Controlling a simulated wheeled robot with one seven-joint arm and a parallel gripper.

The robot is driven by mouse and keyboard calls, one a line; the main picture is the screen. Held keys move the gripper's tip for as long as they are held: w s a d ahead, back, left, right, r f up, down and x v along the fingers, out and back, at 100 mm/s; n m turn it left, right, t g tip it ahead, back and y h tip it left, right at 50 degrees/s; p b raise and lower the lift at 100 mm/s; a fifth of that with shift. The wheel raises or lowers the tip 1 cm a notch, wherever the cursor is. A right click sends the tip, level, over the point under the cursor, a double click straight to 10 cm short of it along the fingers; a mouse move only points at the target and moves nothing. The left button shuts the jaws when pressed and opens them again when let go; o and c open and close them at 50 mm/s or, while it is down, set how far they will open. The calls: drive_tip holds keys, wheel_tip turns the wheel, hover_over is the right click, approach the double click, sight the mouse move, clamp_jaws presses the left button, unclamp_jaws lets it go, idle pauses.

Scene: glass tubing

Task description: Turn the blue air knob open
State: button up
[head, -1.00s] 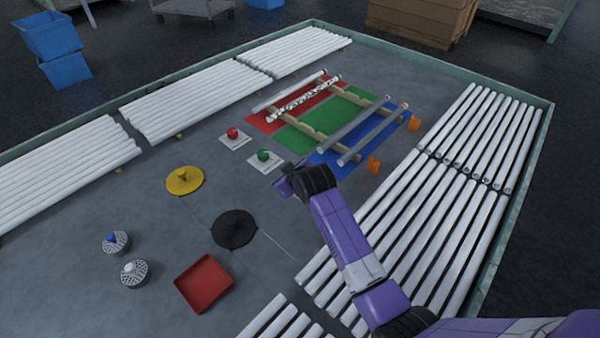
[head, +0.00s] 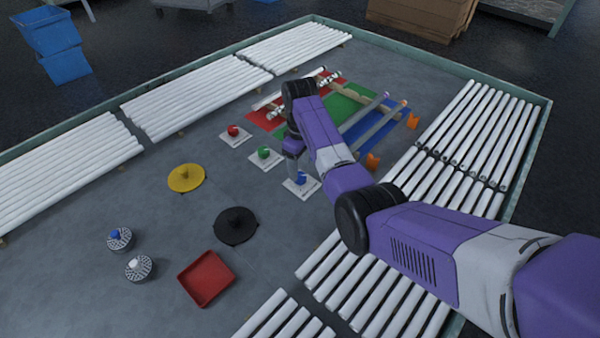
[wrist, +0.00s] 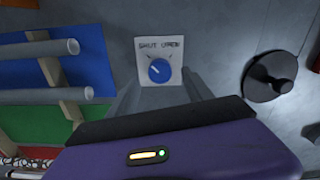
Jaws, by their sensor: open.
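The blue air knob (wrist: 159,70) sits on a white square plate (wrist: 146,79) marked SHUT and, partly hard to read, OPEN. Its white pointer mark leans up-left, toward the SHUT side. In the head view the blue knob (head: 301,177) is the nearest of three knobs on white plates. My gripper (wrist: 162,86) is open and empty, with a finger to each side of the plate's lower part in the wrist view. The knob shows just beyond the fingertips, apparently untouched. In the head view my gripper (head: 293,163) points down close to the knob, partly hidden by my arm.
A green knob (head: 264,152) and a red knob (head: 233,131) stand on plates behind. Tubes on wooden rests (head: 372,126) lie over coloured mats. A black disc (head: 235,226), yellow disc (head: 186,178) and red tray (head: 206,278) stand nearby. White tubes (head: 470,130) line the edges.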

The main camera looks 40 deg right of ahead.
sight(300, 175)
drive_tip(key=shift+f, duration=1.95)
clamp_jaws()
